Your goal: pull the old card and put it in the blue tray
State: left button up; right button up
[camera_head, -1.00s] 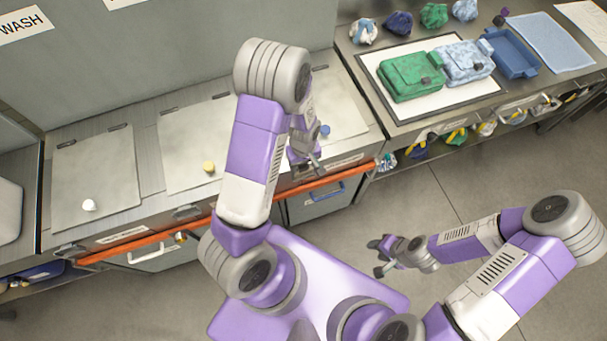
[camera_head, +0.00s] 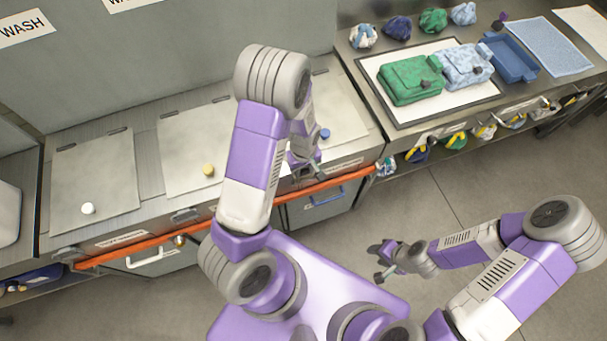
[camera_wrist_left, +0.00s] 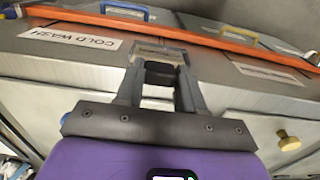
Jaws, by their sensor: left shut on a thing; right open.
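The blue tray (camera_head: 511,59) lies on the counter at the back right, beside two bags. My left gripper (camera_head: 315,174) is at the front edge of the wash counter, by the rightmost lid. In the left wrist view its fingers (camera_wrist_left: 160,66) are shut on a card (camera_wrist_left: 158,50) at a small holder on the counter edge. The card is mostly hidden between the fingers, and I cannot tell whether it still sits in the holder. My right gripper (camera_head: 382,263) is open and empty, low over the floor.
An orange rail (camera_head: 135,244) runs along the counter front, near my left gripper. A green bag (camera_head: 410,82) and a light blue bag (camera_head: 465,63) lie on a white mat left of the tray. A COLD WASH label (camera_wrist_left: 70,38) is beside the holder.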

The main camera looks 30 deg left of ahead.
pick_arm(q)
jog(key=shift+s+f, duration=0.15)
jog(key=shift+s, duration=0.05)
jog(key=shift+c, duration=0.2)
jog(key=shift+w+a+r+p, duration=0.2)
jog(key=shift+r+p, duration=0.35)
jog(key=shift+p, duration=0.1)
jog(key=shift+d+r+p, duration=0.1)
jog(key=shift+r+p, duration=0.35)
jog(key=shift+r, duration=0.15)
jog(key=shift+r+p, duration=1.95)
jog(key=shift+r, duration=0.45)
notch_tip(320, 180, up, 4)
jog(key=p, duration=0.3)
